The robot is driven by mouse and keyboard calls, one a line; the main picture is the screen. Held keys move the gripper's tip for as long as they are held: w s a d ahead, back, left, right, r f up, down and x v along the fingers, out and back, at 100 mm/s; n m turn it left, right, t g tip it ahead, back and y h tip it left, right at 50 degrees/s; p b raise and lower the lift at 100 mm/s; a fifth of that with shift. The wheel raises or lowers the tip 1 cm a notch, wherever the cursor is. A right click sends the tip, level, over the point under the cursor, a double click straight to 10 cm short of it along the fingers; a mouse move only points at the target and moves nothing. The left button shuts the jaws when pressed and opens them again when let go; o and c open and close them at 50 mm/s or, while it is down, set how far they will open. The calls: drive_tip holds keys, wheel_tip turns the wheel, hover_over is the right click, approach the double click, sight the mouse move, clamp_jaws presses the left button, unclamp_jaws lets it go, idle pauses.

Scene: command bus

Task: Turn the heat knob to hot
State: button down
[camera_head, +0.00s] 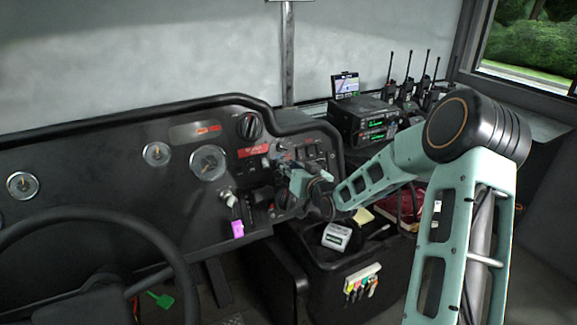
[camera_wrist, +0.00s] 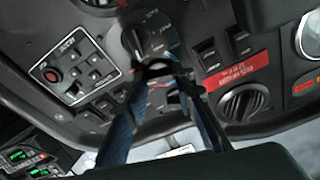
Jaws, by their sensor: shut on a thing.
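A dark round knob (camera_wrist: 148,36) stands on the dashboard in the wrist view, with a bit of blue marking beside it. It looks to be the heat knob, but its label is not readable. My gripper (camera_wrist: 158,69) is closed at the knob's near edge, its fingertips together there and covering part of it. In the head view my gripper (camera_head: 272,168) reaches the right part of the dashboard from the right. There it hides the knob, and the direction the knob points is unclear.
A larger vent-like knob (camera_wrist: 245,102) and a red label (camera_wrist: 240,73) are beside my gripper. A switch panel (camera_wrist: 75,66) is on the other side. Keys with a purple tag (camera_head: 237,229) hang below.

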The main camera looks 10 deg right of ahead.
drive_tip(key=c, duration=1.9)
unclamp_jaws()
drive_tip(key=shift+s, duration=0.1)
drive_tip(key=v, duration=1.2)
